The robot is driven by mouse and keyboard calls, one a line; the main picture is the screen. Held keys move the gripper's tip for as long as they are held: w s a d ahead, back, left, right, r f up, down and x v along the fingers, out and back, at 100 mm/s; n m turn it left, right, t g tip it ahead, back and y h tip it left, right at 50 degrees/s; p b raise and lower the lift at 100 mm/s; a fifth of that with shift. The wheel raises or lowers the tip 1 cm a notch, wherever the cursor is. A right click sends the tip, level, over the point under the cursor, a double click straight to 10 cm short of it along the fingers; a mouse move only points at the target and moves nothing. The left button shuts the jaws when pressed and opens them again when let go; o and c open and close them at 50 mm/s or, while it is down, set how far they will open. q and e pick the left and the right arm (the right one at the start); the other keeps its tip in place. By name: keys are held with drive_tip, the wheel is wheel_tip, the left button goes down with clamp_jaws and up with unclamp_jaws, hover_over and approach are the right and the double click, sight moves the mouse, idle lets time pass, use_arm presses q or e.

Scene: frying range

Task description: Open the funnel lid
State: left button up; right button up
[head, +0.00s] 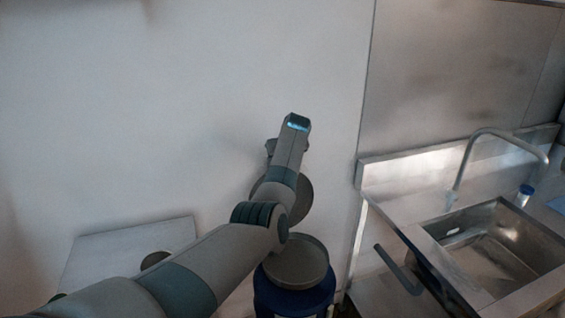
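A blue container (293,298) with a round, flat grey top (297,262) stands at the bottom middle. It is probably the funnel, but I cannot be sure. Another round grey disc (303,198) shows behind my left wrist, partly covered by the arm; I cannot tell whether it is the raised lid. My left arm comes in from the bottom left and passes above the container's left side. My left gripper (290,142) is at the far end of the arm, beyond the grey disc. Its fingertips are hidden, so its opening cannot be seen. My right gripper is out of view.
A dark bar handle (398,270) juts out before the sink unit. A pale flat-topped box (105,250) is at the lower left. A plain wall stands behind.

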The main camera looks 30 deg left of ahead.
use_arm(q)
drive_tip(key=shift+w+a+r, duration=0.1)
drive_tip(key=shift+r, duration=0.15)
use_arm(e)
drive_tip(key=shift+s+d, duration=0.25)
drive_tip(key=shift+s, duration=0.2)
use_arm(q)
drive_tip(key=o, duration=1.5)
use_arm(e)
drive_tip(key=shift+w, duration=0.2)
use_arm(q)
drive_tip(key=shift+f, duration=0.1)
drive_tip(key=shift+d, duration=0.2)
drive_tip(key=b+v, duration=0.5)
drive_tip(key=v, duration=1.2)
drive_tip(key=shift+s+r, duration=0.2)
drive_tip(key=shift+s, duration=0.1)
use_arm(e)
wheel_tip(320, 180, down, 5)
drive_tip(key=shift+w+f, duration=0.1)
